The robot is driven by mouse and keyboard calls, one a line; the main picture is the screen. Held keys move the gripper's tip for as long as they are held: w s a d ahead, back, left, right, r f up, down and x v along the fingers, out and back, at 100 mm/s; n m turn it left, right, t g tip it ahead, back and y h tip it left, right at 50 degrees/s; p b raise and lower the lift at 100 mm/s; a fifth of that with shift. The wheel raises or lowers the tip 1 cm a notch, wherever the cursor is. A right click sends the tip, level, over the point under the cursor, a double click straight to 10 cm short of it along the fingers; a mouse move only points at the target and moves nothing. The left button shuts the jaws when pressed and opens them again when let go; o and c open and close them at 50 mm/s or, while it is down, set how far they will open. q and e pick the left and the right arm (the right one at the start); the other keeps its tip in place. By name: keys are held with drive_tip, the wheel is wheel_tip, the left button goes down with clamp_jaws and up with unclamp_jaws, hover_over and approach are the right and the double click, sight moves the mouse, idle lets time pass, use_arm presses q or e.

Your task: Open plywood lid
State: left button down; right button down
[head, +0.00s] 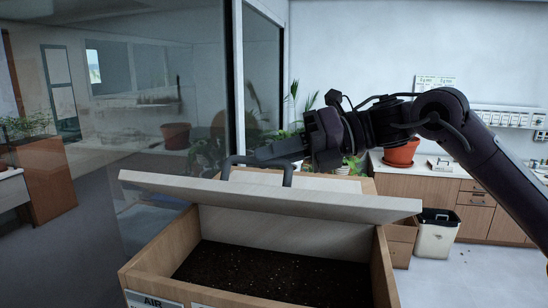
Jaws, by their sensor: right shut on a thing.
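The pale plywood lid (330,204) is raised and tilted above a wooden box (160,252), with its near edge well clear of the box rim. Dark soil (265,272) shows inside the box. A dark bar handle (288,178) stands on the lid's upper side. My right gripper (258,155) comes in from the right and is shut on this handle. The exact finger contact is partly hidden by the gripper's own body. My left gripper is not in view.
A glass partition (160,110) stands close on the left. Behind on the right are a cabinet (475,205) with an orange pot (400,152) on it and a white bin (435,238). Open floor (475,275) lies right of the box.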

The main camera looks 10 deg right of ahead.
drive_tip(key=w+d+r+m+g+y, duration=0.1)
drive_tip(key=w+d+r+m, duration=0.2)
drive_tip(key=w, duration=0.7)
wheel_tip(320, 180, up, 2)
drive_tip(key=shift+d+r, duration=0.1)
drive_tip(key=shift+d, duration=0.55)
drive_tip(key=c, duration=1.5)
unclamp_jaws()
drive_tip(key=shift+w, duration=0.15)
drive_tip(key=shift+o, duration=0.2)
drive_tip(key=d, duration=0.7)
drive_tip(key=shift+d+r+b, duration=0.4)
drive_tip(key=shift+r, duration=0.05)
